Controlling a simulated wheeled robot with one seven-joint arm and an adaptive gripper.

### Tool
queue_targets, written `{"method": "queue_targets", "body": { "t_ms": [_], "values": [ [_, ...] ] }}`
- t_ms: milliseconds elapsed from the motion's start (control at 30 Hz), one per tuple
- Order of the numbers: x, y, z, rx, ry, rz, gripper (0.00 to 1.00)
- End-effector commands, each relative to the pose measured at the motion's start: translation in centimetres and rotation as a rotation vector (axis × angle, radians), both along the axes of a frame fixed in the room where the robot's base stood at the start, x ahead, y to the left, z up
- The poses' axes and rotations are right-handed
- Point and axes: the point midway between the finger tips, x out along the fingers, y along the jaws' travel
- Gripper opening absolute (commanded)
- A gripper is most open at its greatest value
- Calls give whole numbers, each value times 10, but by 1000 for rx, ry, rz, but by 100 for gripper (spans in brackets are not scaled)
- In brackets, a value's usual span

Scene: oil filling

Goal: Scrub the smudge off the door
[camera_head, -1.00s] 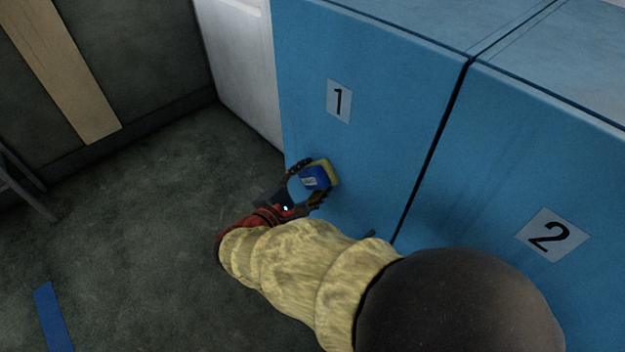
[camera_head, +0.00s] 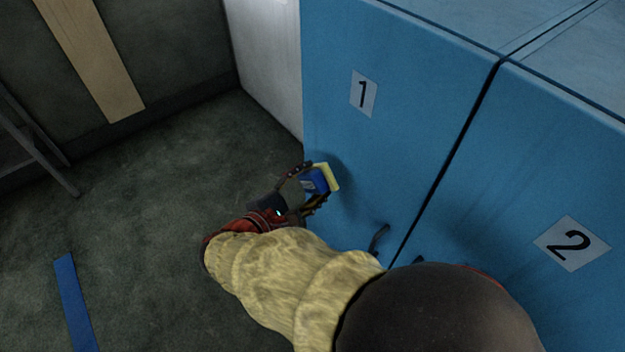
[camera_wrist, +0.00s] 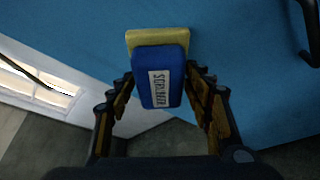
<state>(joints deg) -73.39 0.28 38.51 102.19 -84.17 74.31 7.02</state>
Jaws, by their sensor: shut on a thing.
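My gripper (camera_head: 305,189) is shut on a blue and yellow scrubber (camera_head: 316,181), with its yellow side facing the blue door marked 1 (camera_head: 400,130). In the wrist view the scrubber (camera_wrist: 158,80) sits between the two fingers, its label readable. The yellow side is close to the door's lower left part; I cannot tell whether it touches. A dark patch shows on the door beside the scrubber, and I cannot tell whether it is shadow or smudge.
A second blue door marked 2 (camera_head: 590,190) is to the right across a dark gap. A dark handle (camera_head: 378,240) sticks out near the gap. A white panel (camera_head: 268,60) stands left of door 1. The floor (camera_head: 150,210) at left is open, with a blue strip (camera_head: 75,300).

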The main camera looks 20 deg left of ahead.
Motion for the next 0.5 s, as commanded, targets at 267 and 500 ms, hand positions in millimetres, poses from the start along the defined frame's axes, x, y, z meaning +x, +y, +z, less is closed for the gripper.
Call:
{"method": "queue_targets", "body": {
  "t_ms": [267, 500],
  "values": [
    [-8, 5, 0, 1, 0, 2, 31],
    [-25, 14, 1, 0, 0, 1, 31]
  ]
}}
